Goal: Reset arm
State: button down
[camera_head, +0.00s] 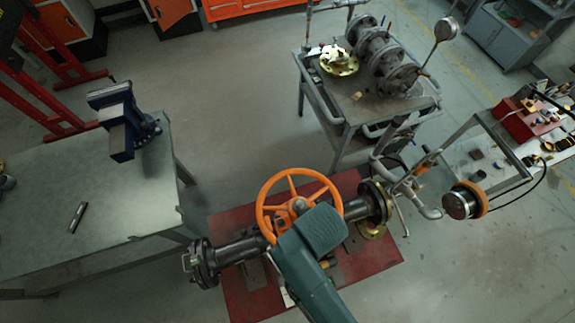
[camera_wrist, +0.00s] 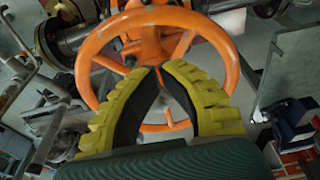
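The gate valve's orange handwheel (camera_head: 299,205) stands above a dark pipe assembly, with its lower right part hidden behind my teal arm. In the wrist view the handwheel (camera_wrist: 232,68) fills the upper middle, its rim passing behind my fingers. My gripper (camera_wrist: 158,68) has two yellow-and-black curved fingers whose tips meet in front of the wheel, just below the hub. No object shows between the fingers. Whether the tips touch a spoke or the hub cannot be told. In the head view the fingers are hidden by my arm.
The valve stands over a red base (camera_head: 235,290). A grey workbench (camera_head: 120,215) with a blue vise (camera_head: 120,125) is at left. A cart (camera_head: 350,110) carrying metal parts stands behind. Another bench (camera_head: 500,165) is at right. Open floor (camera_head: 225,95) lies between the left bench and the cart.

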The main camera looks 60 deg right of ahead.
dwell(0.3)
jog(key=w+a+r+n+t, duration=0.1)
jog(key=w+a+r+t, duration=0.1)
jog(key=w+r+t, duration=0.4)
jog(key=w+a+r+n+t, duration=0.1)
jog(key=w+a+r+n, duration=0.15)
jog(key=w+r, duration=0.65)
jog(key=w+a+r+n+t, duration=0.1)
jog(key=w+a+r+t, duration=0.25)
jog(key=w+r, duration=0.45)
jog(key=s+r+t, duration=0.2)
jog(key=r+t, duration=0.1)
jog(key=r, duration=0.5)
jog(key=s+a+r+n+t, duration=0.1)
jog(key=r+t, duration=0.3)
jog(key=r, duration=0.4)
jog(key=s+a+r+n+t, duration=0.1)
jog(key=s+r+t, duration=0.1)
jog(key=r, duration=0.6)
jog(key=shift+s+r+t, duration=0.2)
jog(key=shift+s+t, duration=0.15)
jog(key=shift+t, duration=0.3)
jog(key=shift+a+n, duration=0.1)
jog(key=shift+n, duration=0.15)
